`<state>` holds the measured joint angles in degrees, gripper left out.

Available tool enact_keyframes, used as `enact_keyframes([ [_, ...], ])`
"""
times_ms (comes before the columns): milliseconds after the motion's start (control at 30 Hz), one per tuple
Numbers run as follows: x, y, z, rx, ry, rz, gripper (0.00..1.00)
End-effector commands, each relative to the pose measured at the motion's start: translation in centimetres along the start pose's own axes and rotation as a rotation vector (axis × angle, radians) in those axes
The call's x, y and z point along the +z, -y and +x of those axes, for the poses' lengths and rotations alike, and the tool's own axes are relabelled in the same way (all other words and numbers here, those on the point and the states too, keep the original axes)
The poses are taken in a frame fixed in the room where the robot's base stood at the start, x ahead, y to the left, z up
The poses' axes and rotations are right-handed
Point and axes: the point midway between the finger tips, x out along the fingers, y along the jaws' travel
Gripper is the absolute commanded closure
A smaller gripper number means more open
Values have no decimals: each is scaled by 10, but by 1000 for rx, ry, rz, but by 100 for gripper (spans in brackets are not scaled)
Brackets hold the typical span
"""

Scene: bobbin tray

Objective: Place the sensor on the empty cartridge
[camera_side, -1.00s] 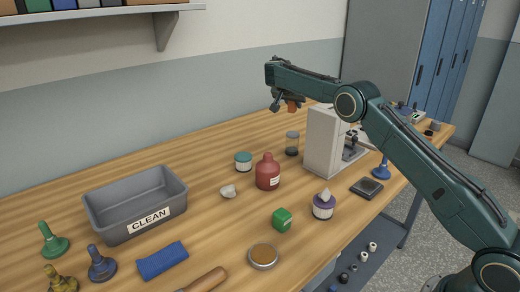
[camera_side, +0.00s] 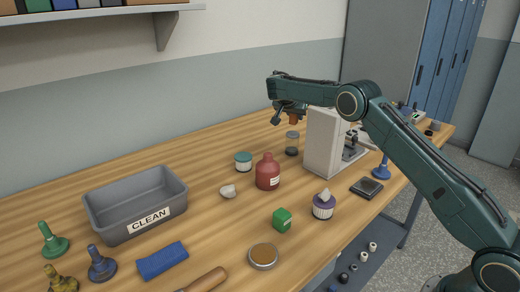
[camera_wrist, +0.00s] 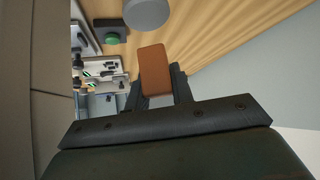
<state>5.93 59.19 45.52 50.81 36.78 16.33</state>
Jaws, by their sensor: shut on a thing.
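My gripper (camera_side: 288,116) is shut on an orange-brown block (camera_wrist: 154,70), which I take to be the sensor. The block also shows in the side view (camera_side: 294,119), held above the back of the bench, just above a small clear jar with a dark base (camera_side: 292,146) in the picture. In the wrist view the block sits between my dark fingers, its far end sticking out. I cannot tell for sure which thing is the empty cartridge. A flat dark square piece (camera_side: 366,188) lies on the bench in front of the white machine (camera_side: 323,142).
A grey bin marked CLEAN (camera_side: 120,233) is at left. The wrist view shows a grey round top (camera_wrist: 148,13) close by.

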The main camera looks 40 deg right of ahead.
Motion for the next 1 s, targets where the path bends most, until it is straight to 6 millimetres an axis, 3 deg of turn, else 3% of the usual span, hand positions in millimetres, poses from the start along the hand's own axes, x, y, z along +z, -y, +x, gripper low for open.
enact_keyframes([
  [500, 25, 0, 24, 0, 1, -1, 99],
  [933, 28, 0, 27, 0, 1, 0, 99],
  [967, 28, 0, 27, -1, 1, 0, 73],
  [1000, 27, 0, 27, -1, 1, 0, 65],
])
